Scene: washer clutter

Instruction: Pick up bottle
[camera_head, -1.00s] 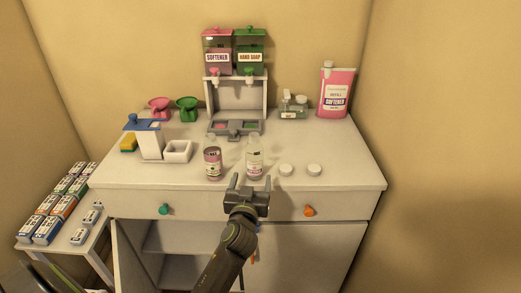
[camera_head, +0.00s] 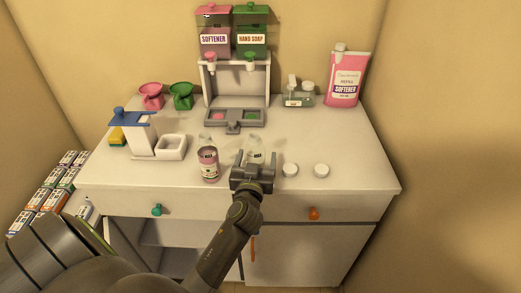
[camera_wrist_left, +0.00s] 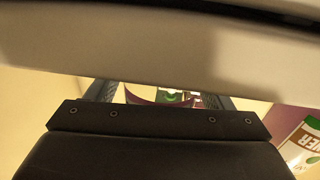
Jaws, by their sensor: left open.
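A clear bottle with a pale label (camera_head: 255,148) stands on the counter in the head view, its lower part hidden behind my left gripper. A second bottle with pinkish-red contents (camera_head: 208,164) stands just left of it. My left gripper (camera_head: 252,165) is open at the counter's front, its fingers pointing toward the clear bottle, one on each side of it in the picture. I cannot tell whether they touch it. The left wrist view shows the open fingers of the left gripper (camera_wrist_left: 163,95), but no bottle is clear between them. My right gripper is not in view.
Two white round caps (camera_head: 290,170) (camera_head: 321,171) lie right of the gripper. A softener and hand soap dispenser (camera_head: 234,82) stands behind the bottles. A white tub (camera_head: 171,154) is at left and a pink refill can (camera_head: 346,80) at back right.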

